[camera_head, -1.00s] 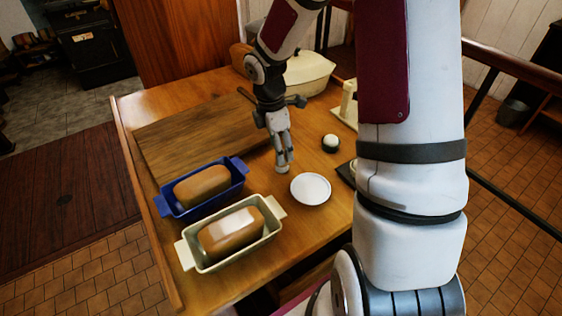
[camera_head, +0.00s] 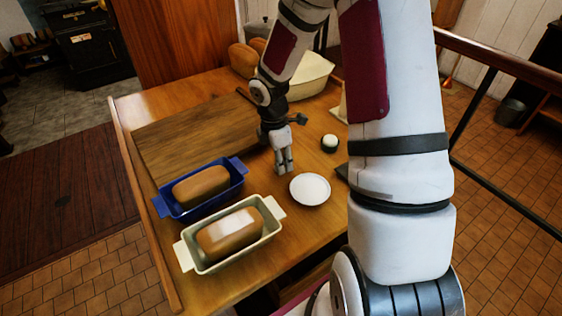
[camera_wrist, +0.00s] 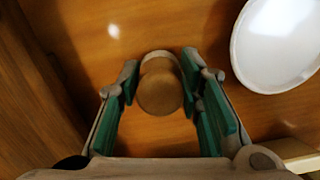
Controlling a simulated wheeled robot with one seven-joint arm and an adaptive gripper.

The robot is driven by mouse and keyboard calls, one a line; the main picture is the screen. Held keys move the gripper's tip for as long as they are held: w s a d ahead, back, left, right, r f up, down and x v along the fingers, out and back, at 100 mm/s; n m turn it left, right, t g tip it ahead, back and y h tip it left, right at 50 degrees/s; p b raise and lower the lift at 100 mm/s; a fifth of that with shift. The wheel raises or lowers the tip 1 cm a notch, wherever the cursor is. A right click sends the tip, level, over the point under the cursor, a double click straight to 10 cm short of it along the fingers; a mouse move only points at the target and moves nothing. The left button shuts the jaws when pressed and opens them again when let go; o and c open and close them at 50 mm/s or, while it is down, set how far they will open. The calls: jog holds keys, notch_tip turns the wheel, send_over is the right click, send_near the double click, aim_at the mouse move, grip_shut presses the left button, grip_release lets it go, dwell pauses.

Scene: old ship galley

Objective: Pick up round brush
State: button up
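The round brush (camera_wrist: 159,90) shows in the wrist view as a round wooden knob above a wider, paler round base on the wooden table. My gripper (camera_wrist: 161,80) is open, with one green-padded finger on each side of the knob and narrow gaps between. In the head view my gripper (camera_head: 284,168) points down close to the tabletop, left of a white plate. The brush is hidden behind the fingers there, and its bristles cannot be seen.
The white plate (camera_head: 310,190) lies close to the right of my gripper. A blue loaf pan (camera_head: 240,166) and a cream loaf pan (camera_head: 277,208) stand at left front. A wooden board (camera_head: 185,135) lies behind. A small dark-and-white round item (camera_head: 330,142) sits farther right.

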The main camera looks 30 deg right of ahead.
jog(key=shift+c, duration=0.4)
jog(key=shift+r, duration=0.15)
jog(key=shift+r, duration=0.7)
notch_tip(320, 180, up, 2)
jog(key=shift+s+r, duration=0.1)
jog(key=shift+s, duration=0.05)
jog(key=s+a, duration=0.1)
jog(key=s, duration=0.4)
jog(key=s+a, duration=0.1)
jog(key=s, duration=0.4)
jog(key=s+a+r+p, duration=0.1)
jog(key=s, duration=0.4)
jog(key=shift+s, duration=0.2)
jog(key=o, duration=0.6)
jog(key=c, duration=0.4)
